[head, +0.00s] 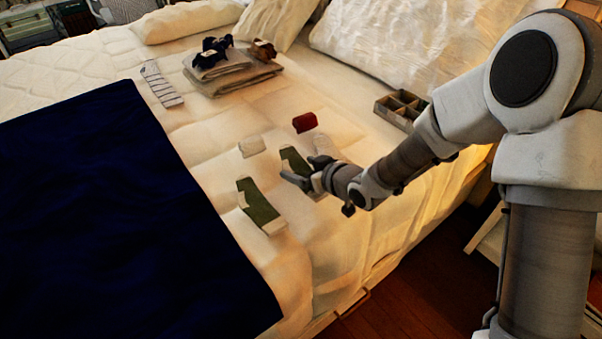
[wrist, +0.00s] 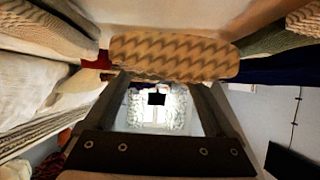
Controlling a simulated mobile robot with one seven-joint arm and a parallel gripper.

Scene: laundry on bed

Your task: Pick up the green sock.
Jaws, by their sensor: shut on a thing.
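Two green socks with pale ends lie on the bed in the head view. One green sock (head: 259,203) lies flat in front, apart from my gripper. The other green sock (head: 293,158) is at my gripper (head: 300,178), whose fingers partly cover it. My gripper is shut on this sock, low over the bed. In the wrist view a zigzag-patterned knit piece (wrist: 175,57) lies across the fingertips. It looks tan there, and its green is hard to make out.
A red folded item (head: 305,122) and a small white one (head: 251,146) lie close by. A striped sock (head: 161,84), folded towels (head: 232,78) and a divided box (head: 401,108) lie farther back. A dark blue blanket (head: 115,220) covers the left. The bed's edge is near my arm.

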